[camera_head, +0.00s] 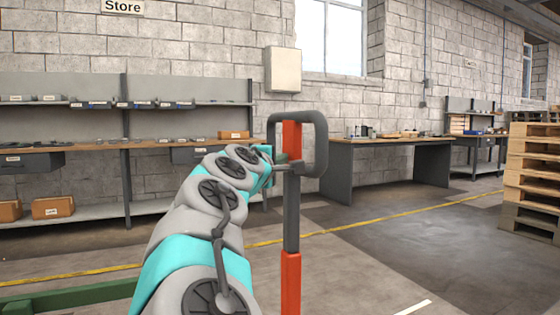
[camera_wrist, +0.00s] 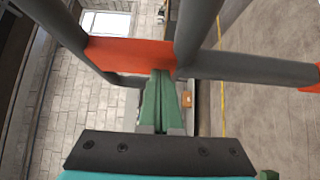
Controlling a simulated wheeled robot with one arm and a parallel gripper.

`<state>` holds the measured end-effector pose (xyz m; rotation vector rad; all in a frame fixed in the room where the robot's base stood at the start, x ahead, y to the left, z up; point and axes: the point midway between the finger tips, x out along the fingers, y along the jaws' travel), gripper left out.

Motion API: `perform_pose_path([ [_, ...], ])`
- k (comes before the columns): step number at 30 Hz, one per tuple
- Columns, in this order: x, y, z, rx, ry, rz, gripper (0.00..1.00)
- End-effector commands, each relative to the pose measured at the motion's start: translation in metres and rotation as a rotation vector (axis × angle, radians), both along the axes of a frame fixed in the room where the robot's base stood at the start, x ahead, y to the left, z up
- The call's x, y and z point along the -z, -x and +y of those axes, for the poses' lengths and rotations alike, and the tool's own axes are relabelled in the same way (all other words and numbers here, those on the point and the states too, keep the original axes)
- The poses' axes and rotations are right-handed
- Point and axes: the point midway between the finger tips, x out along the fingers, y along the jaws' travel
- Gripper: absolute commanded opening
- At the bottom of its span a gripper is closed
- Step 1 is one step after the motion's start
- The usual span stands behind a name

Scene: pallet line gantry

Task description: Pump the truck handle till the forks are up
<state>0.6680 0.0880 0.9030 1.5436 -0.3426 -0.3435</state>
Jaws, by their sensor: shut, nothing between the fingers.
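The truck handle stands upright in front of me in the head view: a dark grey loop (camera_head: 321,145) with an orange-red piece (camera_head: 291,137) inside it, on a grey shaft (camera_head: 291,215) with an orange lower section (camera_head: 291,284). My gripper (camera_head: 283,159) is at the lower part of the loop. In the wrist view my gripper's green fingers (camera_wrist: 160,88) are together and empty, with their tips close to the orange-red piece (camera_wrist: 130,55); whether they touch it I cannot tell. The grey loop (camera_wrist: 198,25) shows there too. The forks are not in view.
A shelf bench (camera_head: 125,146) runs along the left wall, and a grey table (camera_head: 375,143) stands behind the handle. A pallet stack (camera_head: 530,165) is at the right. A green bar (camera_head: 75,295) crosses the lower left. The floor (camera_head: 400,240) right of the handle is clear.

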Motion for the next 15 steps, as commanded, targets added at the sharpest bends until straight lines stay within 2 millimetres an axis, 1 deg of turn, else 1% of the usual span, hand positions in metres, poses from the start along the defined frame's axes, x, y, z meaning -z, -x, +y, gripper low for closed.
perform_pose_path([
  [5,-0.003,-0.004,-0.012,0.001,-0.023,0.008,0.00],
  [8,-0.006,-0.011,-0.027,-0.001,-0.053,0.019,0.00],
  [11,-0.006,-0.020,-0.052,0.001,-0.101,0.039,0.00],
  [15,-0.005,-0.035,-0.096,0.002,-0.182,0.068,0.00],
])
